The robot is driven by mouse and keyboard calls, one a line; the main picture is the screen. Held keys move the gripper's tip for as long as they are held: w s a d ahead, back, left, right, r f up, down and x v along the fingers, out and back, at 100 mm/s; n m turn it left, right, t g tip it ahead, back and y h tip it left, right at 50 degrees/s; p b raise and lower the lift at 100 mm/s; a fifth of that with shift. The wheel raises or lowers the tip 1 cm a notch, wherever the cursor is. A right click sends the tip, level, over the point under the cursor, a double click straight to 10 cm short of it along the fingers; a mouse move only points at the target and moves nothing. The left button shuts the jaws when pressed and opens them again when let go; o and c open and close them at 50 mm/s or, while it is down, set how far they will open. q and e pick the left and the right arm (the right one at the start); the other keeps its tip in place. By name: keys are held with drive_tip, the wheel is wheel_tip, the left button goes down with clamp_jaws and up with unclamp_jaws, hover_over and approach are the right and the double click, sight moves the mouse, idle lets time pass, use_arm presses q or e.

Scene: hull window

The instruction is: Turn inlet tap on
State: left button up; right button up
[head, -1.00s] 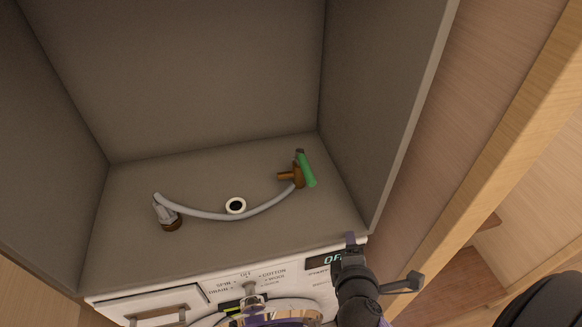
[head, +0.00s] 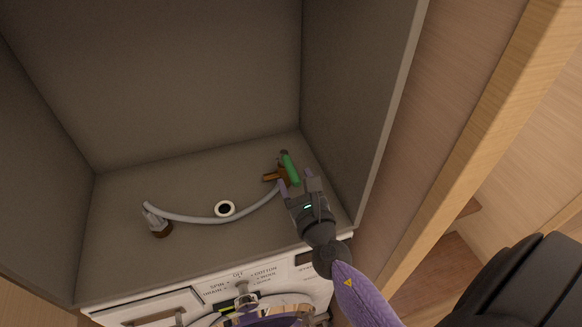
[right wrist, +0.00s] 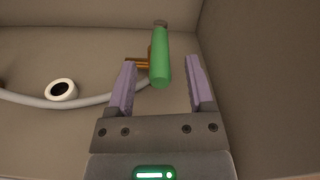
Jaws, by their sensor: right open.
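The inlet tap has a brass body (head: 271,177) and a green lever handle (head: 290,167), near the back right of the recess floor. A grey hose runs from it to the left. My right gripper (head: 297,184) is open, just in front of the tap. In the right wrist view the green handle (right wrist: 160,58) stands between and beyond the two purple fingers (right wrist: 160,85), with a gap to the right finger; the brass body (right wrist: 137,63) shows behind. I cannot tell whether the left finger touches anything. My left gripper is not in view.
A grey hose (head: 190,219) curves across the recess floor to a metal fitting (head: 157,222) at the left. A white ring (head: 224,208) lies behind the hose's middle. The recess's right wall (head: 355,110) is close to my right arm. The washing machine panel (head: 265,272) is below.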

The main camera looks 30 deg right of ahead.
sight(292, 172)
drive_tip(key=x, duration=0.3)
drive_tip(key=shift+w, duration=0.2)
clamp_jaws()
idle(1.3)
